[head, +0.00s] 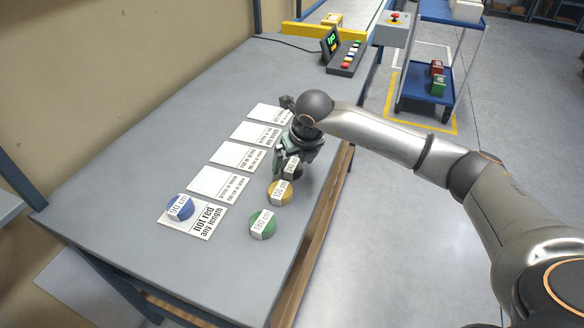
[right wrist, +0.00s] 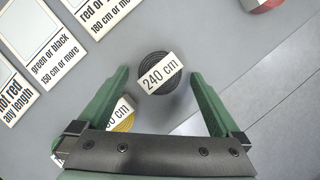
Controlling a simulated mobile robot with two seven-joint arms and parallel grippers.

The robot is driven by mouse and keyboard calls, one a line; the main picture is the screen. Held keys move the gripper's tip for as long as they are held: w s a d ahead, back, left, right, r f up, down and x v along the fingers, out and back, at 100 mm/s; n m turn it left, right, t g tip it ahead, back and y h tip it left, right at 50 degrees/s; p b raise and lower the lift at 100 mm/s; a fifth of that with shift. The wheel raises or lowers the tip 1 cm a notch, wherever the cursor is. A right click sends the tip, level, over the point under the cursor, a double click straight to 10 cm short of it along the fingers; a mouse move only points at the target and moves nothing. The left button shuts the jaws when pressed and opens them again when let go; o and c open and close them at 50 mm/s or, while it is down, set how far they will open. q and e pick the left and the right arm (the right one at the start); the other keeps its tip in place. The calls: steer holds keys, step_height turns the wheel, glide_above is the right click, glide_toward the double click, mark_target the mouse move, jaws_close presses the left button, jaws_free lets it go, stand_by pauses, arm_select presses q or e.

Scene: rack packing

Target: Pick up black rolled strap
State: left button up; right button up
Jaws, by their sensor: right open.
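The black rolled strap (right wrist: 150,62) lies on the table with a white "240 cm" label. In the right wrist view it is between the two green fingers of my right gripper (right wrist: 158,76), near their tips, with a visible gap on both sides. In the head view the strap (head: 292,169) shows only in part beneath my right gripper (head: 300,155), which hides the rest. My right gripper is open, pointing down and holding nothing. My left gripper is not in view.
A yellow strap (head: 280,192) lies close beside the black one, partly under the gripper in the wrist view. A green strap (head: 262,224) lies nearer. A blue strap (head: 180,207) sits on the "not red" card (head: 205,228). Other cards run in a row to the left.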

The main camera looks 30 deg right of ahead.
steer(key=shift+w+f, duration=0.3)
steer(key=shift+f, duration=0.3)
steer(key=c, duration=1.4)
steer(key=shift+r, duration=0.1)
